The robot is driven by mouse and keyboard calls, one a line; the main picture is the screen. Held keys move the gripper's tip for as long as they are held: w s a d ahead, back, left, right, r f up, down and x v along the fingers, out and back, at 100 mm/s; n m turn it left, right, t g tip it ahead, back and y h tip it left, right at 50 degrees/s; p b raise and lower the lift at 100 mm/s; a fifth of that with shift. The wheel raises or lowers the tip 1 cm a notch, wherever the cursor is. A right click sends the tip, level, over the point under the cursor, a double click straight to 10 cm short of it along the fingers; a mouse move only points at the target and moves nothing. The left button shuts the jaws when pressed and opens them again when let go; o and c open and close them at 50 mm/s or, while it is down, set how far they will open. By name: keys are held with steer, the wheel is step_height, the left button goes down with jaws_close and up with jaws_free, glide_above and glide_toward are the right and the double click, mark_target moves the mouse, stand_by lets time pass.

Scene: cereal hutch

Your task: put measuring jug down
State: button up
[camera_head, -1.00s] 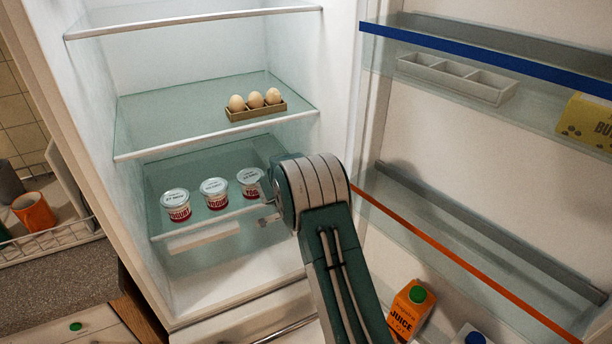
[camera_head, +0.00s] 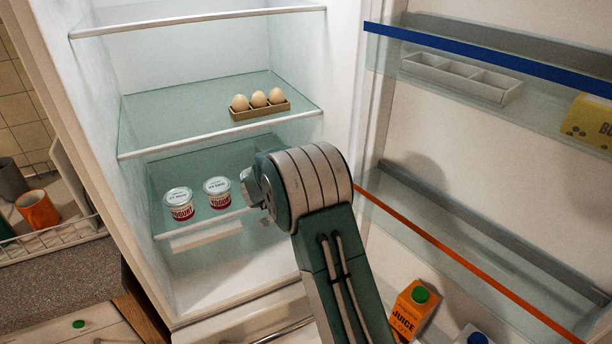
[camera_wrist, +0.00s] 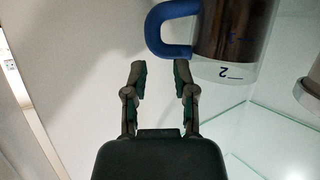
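The measuring jug shows only in the wrist view, cut off by the top edge. It is clear, with a blue handle (camera_wrist: 153,30), dark contents (camera_wrist: 232,28) and a "2" mark on its wall.
Yogurt tubs (camera_head: 179,204) (camera_head: 217,192) stand on the fridge's lower shelf. An egg tray (camera_head: 262,111) sits on the shelf above. The open door at right has bins and a juice carton (camera_head: 411,308). A pale round item (camera_wrist: 309,92) is right of the jug.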

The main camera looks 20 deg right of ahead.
steer(key=s+a+r+n+t+y, duration=0.35)
steer(key=s+a+r+y, duration=0.2)
steer(key=a+r, duration=0.35)
steer(key=s+a+r+n+t+y, duration=0.2)
steer(key=s+a+r+n+y, duration=0.35)
steer(key=r, duration=0.45)
steer(key=s+a+n+g+y, duration=0.1)
steer(key=s+a+g+y, duration=0.2)
steer(key=s, duration=1.2)
steer(key=s+d+f+g+h, duration=0.1)
steer(key=s+f+g, duration=0.1)
steer(key=s, duration=0.5)
steer(key=s+d+f+g+h, duration=0.1)
steer(key=s+f+g, duration=0.1)
steer(key=s, duration=0.6)
steer(key=shift+s+d+f+n+h, duration=0.3)
steer(key=shift+f+h, duration=0.1)
steer(key=shift+f, duration=0.1)
steer(key=shift+a, duration=0.1)
